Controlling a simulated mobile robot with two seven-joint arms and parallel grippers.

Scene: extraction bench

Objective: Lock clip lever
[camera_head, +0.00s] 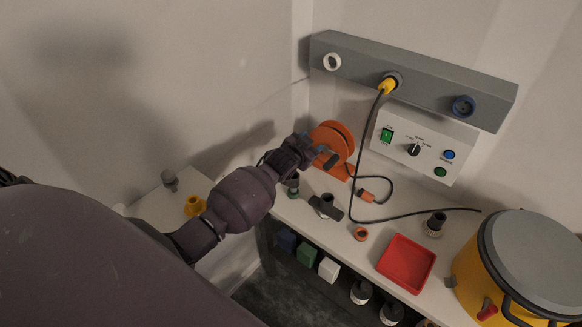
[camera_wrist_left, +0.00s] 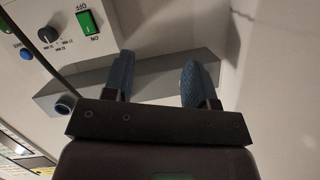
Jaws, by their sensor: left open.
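My left gripper (camera_head: 322,158) is in front of the orange reel (camera_head: 333,141) at the back of the bench. Its two blue fingers are apart with nothing between them, as the left wrist view (camera_wrist_left: 160,80) shows. A yellow drum (camera_head: 467,276) with a grey lid (camera_head: 538,258) stands at the right end, far from my left gripper. A dark band or handle with a red tab (camera_head: 487,311) is on the drum's front; I cannot tell whether this is the clip lever or how it is set. My right gripper is not in view.
A grey rail (camera_head: 430,84) with round sockets and a control box (camera_head: 423,146) are on the back wall. A black cable loops over the bench. A red tray (camera_head: 406,263), black fittings (camera_head: 325,206) and an orange ring (camera_head: 361,234) lie on the bench. Bottles stand below.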

